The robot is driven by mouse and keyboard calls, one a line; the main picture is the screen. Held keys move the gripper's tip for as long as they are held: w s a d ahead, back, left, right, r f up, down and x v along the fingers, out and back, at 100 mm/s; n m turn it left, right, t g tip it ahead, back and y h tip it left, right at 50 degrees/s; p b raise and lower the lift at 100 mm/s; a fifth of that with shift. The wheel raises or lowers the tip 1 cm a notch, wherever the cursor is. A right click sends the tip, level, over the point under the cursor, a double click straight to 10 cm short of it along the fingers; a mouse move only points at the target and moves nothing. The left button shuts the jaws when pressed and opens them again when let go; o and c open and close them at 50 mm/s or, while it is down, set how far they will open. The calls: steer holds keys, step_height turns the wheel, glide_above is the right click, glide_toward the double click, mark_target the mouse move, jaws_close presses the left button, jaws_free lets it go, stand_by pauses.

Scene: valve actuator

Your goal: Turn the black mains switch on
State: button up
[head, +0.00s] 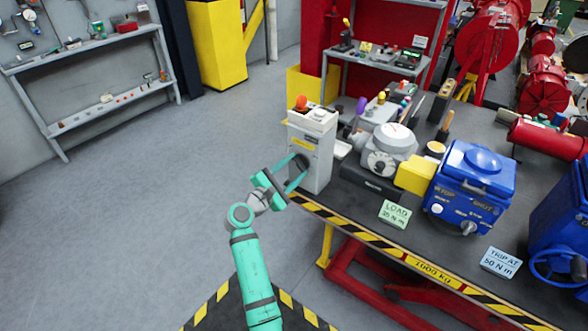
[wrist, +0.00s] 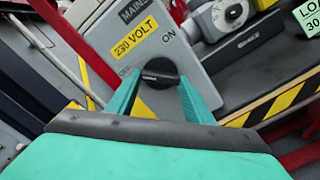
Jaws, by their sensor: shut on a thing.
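The black mains switch (wrist: 160,73) is a round knob with a raised grip bar on the front of a grey box (wrist: 185,60). The box also shows in the head view (head: 318,165), at the table's left corner. In the wrist view the bar lies nearly level across the picture. "ON" is printed above and right of the knob; lettering at its left is mostly hidden by a finger. My gripper (wrist: 160,78) has one teal finger at each end of the bar and is shut on it. In the head view my gripper (head: 292,172) reaches the box's front face.
A yellow "230 VOLT" label is above the knob. An orange-red button (head: 301,102) tops the box. Right of it on the table stand a grey-white actuator (head: 388,150) and a blue unit (head: 470,185). The striped table edge (head: 400,252) runs below. The floor at left is clear.

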steer(key=m, duration=0.4)
steer(key=shift+a+m, duration=0.1)
steer(key=shift+m, duration=0.2)
steer(key=m, duration=0.4)
steer(key=shift+w+r+m, duration=0.1)
steer(key=shift+r+m, duration=0.05)
steer(key=shift+m, duration=0.15)
steer(key=m, duration=0.4)
steer(key=shift+r+m, duration=0.15)
steer(key=shift+m, duration=0.15)
steer(key=shift+r+m, duration=0.1)
steer(key=shift+m, duration=1.7)
steer(key=o, duration=1.1)
steer(key=shift+c, duration=0.2)
steer(key=v, duration=1.1)
